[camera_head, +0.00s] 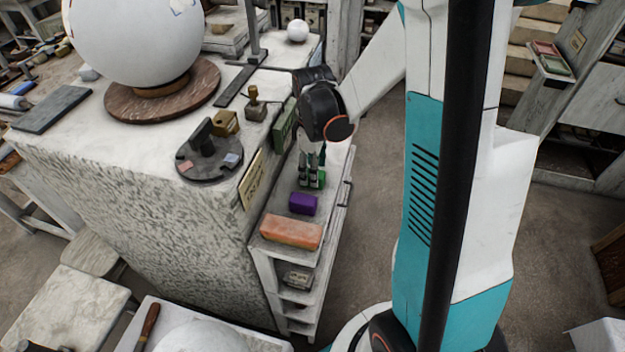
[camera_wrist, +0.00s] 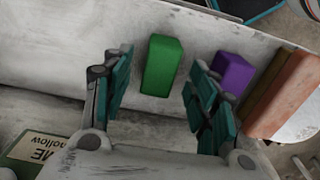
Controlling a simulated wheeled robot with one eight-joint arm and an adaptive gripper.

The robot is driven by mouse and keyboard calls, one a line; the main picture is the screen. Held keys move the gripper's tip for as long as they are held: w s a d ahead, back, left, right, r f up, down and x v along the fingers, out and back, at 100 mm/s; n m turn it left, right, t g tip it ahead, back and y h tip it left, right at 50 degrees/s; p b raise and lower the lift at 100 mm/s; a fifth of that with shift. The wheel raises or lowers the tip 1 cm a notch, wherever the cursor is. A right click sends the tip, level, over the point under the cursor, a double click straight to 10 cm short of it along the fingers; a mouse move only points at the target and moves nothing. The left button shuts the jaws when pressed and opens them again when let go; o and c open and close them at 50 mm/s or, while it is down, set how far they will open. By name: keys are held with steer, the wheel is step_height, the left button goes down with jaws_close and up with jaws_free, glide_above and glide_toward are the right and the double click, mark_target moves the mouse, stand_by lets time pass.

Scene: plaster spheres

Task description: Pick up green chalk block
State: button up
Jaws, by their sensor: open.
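The green chalk block (camera_wrist: 162,66) lies on the top of a narrow white shelf (camera_wrist: 60,55). In the wrist view it sits between the two teal fingers of my gripper (camera_wrist: 158,90), with a gap on both sides. My gripper is open and empty. In the head view my gripper (camera_head: 311,172) points down over the shelf, and a part of the green block (camera_head: 320,178) shows beside the fingers; the rest is hidden behind them.
A purple block (camera_head: 303,203) lies close by on the same shelf, just beyond one finger in the wrist view. A long orange block (camera_head: 291,231) lies at the near end. A stone plinth (camera_head: 150,190) with a dark round stand (camera_head: 208,168) rises left of the shelf.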

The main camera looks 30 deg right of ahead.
step_height(320, 180, down, 4)
steer(key=shift+r+b, duration=0.25)
steer(key=shift+b, duration=0.25)
steer(key=c, duration=1.2)
steer(key=shift+c, duration=0.2)
steer(key=shift+r, duration=0.2)
step_height(320, 180, up, 20)
steer(key=p, duration=0.5)
steer(key=shift+p, duration=0.3)
